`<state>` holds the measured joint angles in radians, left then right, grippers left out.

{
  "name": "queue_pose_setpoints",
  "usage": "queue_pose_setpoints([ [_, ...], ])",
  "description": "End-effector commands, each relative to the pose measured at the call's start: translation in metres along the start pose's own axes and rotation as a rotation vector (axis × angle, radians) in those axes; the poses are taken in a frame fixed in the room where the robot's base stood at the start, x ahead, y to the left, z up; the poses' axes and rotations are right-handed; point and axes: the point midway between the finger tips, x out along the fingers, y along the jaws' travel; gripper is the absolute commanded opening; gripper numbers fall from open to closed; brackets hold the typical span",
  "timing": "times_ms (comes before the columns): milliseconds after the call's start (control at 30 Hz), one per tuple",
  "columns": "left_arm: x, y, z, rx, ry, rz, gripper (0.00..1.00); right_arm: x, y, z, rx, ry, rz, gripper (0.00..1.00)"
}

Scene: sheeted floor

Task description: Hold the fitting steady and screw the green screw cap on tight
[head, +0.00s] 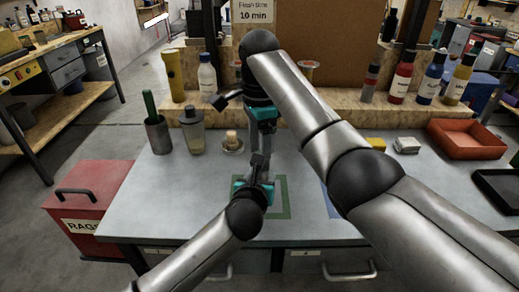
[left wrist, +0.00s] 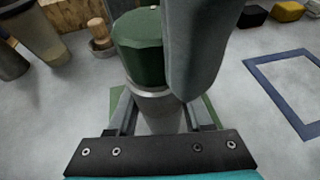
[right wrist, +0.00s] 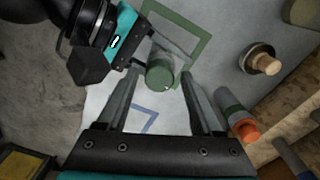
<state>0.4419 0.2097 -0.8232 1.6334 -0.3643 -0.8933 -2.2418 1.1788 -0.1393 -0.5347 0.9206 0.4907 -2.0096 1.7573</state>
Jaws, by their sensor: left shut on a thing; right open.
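The green screw cap (left wrist: 140,45) sits on top of the fitting (left wrist: 155,104), a grey upright body with a bright metal ring under the cap. My left gripper (left wrist: 157,118) is shut on the fitting's body, below the cap. My right gripper (right wrist: 161,76) is open above, with its fingers on either side of the cap (right wrist: 160,76); I cannot tell whether they touch it. One right finger hides the cap's right side in the left wrist view. In the head view both grippers meet over the bench and hide most of the fitting.
A green square outline (head: 285,198) is marked on the bench below. A small jar with a cork-coloured top (head: 231,141), a bottle (head: 193,130) and a metal cup (head: 158,134) stand to the left. A red tray (head: 468,140) is at the right.

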Motion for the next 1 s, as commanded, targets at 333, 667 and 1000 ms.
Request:
queue_pose_setpoints([
  [333,0.0001,0.0003,-0.0004,0.0,0.001,0.001,0.0,0.0,-0.0001,-0.0007,-0.404,0.001,0.001,0.68],
  [667,0.0001,0.0003,-0.0004,0.0,0.001,0.001,0.0,0.0,-0.0001,-0.0006,-0.707,0.001,0.001,0.68],
  [1000,0.0001,0.0003,-0.0004,0.0,0.001,0.001,0.0,-0.0001,-0.0001,-0.0005,-0.721,0.0,0.001,0.56],
])
